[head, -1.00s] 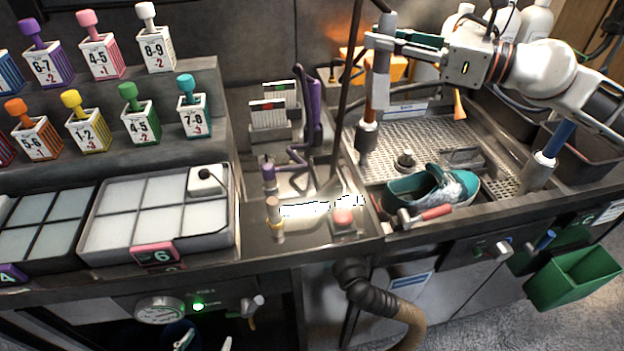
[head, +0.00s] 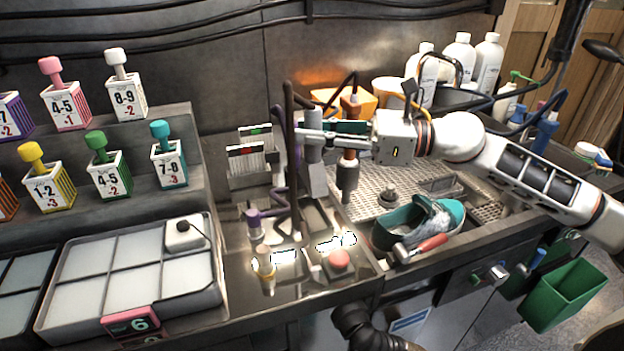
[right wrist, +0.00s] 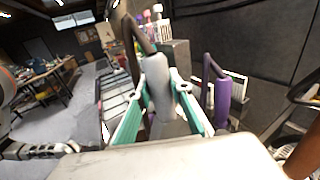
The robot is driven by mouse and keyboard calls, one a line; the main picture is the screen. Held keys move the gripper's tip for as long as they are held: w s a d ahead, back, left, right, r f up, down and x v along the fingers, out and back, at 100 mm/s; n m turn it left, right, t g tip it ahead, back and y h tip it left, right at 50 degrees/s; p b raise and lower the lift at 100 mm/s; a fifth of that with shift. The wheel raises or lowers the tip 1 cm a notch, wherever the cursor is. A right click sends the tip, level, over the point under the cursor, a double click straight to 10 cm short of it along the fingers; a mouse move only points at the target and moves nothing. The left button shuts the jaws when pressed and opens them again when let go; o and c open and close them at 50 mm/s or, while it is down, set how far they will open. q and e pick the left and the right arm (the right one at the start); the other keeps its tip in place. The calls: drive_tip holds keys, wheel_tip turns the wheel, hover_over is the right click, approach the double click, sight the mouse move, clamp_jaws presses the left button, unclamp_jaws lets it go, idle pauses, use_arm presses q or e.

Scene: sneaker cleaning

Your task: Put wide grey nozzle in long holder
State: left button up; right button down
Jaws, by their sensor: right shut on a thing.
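My right gripper (head: 318,138) is shut on the wide grey nozzle (head: 315,172) and holds it roughly upright above the metal counter. In the right wrist view the nozzle (right wrist: 159,88) stands between the green-and-white fingers (right wrist: 160,115). A purple nozzle (right wrist: 222,103) stands upright close by, to the right in that view. I cannot tell for sure which fixture is the long holder; the nozzle's lower end is above a grey part (head: 318,212) on the counter. My left gripper is not in view.
A dark upright pipe (head: 290,150) stands just left of the nozzle. A metal cylinder with a copper top (head: 348,173) is just right of it. White racks (head: 246,160) stand behind, and a teal shoe (head: 400,228) lies in the sink. A pink button (head: 339,261) is in front.

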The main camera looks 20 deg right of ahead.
sight(313, 159)
wheel_tip(313, 159, down, 4)
drive_tip(key=shift+f, duration=0.45)
drive_tip(key=shift+f+b, duration=0.35)
wheel_tip(313, 159, down, 3)
drive_tip(key=shift+f, duration=0.3)
